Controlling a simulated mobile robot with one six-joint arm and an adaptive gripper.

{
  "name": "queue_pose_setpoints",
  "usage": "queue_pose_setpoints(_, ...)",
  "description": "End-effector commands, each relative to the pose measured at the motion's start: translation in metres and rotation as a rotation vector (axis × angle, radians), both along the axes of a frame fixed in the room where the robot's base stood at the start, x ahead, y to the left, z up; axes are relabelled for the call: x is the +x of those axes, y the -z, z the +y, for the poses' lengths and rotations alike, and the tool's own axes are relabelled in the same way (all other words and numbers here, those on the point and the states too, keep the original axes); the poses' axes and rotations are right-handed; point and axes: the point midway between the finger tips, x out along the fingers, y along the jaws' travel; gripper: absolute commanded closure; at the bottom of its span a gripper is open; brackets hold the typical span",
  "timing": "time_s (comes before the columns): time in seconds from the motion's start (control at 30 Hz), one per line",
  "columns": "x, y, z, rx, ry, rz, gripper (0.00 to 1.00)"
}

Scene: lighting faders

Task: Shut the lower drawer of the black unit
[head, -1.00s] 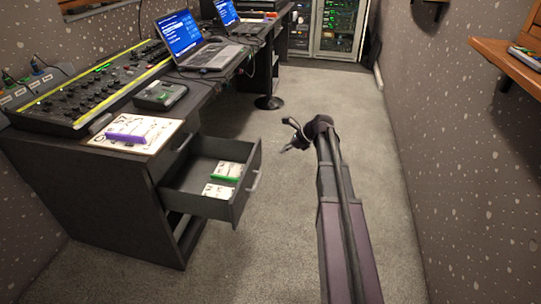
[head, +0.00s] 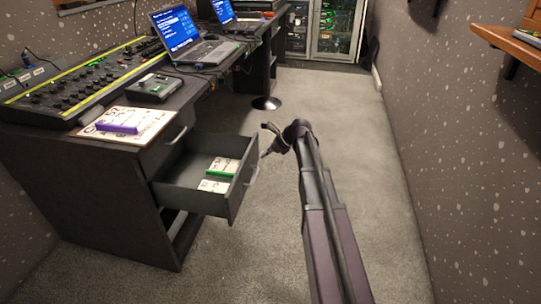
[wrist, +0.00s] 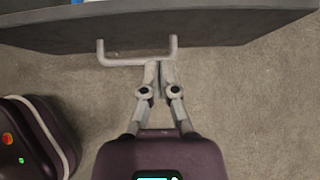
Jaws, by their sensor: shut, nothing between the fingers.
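The black unit (head: 90,190) stands at the left in the head view. Its lower drawer (head: 190,200) is pulled out, with small white labelled blocks and a green strip (head: 222,174) inside. A shut upper drawer's handle (head: 179,135) shows above it. The drawer's bar handle (head: 252,175) faces my arm; in the wrist view the handle (wrist: 108,60) runs along the dark drawer front (wrist: 60,36). My gripper (wrist: 159,66) is shut and empty, its fingertips at the handle's bar. I cannot tell whether they touch it. In the head view my gripper (head: 265,154) is just right of the drawer front.
On the unit lie a board with a purple strip (head: 117,127), a fader desk (head: 85,75), a small black box (head: 154,88) and a laptop (head: 205,50). Carpet (head: 340,110) is clear ahead. A wall with a wooden shelf (head: 505,42) bounds the right side.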

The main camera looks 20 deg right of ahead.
Motion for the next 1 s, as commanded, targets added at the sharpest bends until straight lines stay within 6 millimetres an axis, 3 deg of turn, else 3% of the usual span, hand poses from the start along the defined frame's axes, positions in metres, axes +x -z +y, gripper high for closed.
queue_pose_setpoints(0.03, 0.002, 0.008, 0.004, 0.0, -0.001, 0.0, 1.0)
queue_pose_setpoints(0.4, 0.021, 0.003, 0.035, -0.001, -0.001, 0.001, 1.0)
queue_pose_setpoints(1.0, 0.023, 0.003, 0.037, 0.0, 0.004, 0.001, 1.0)
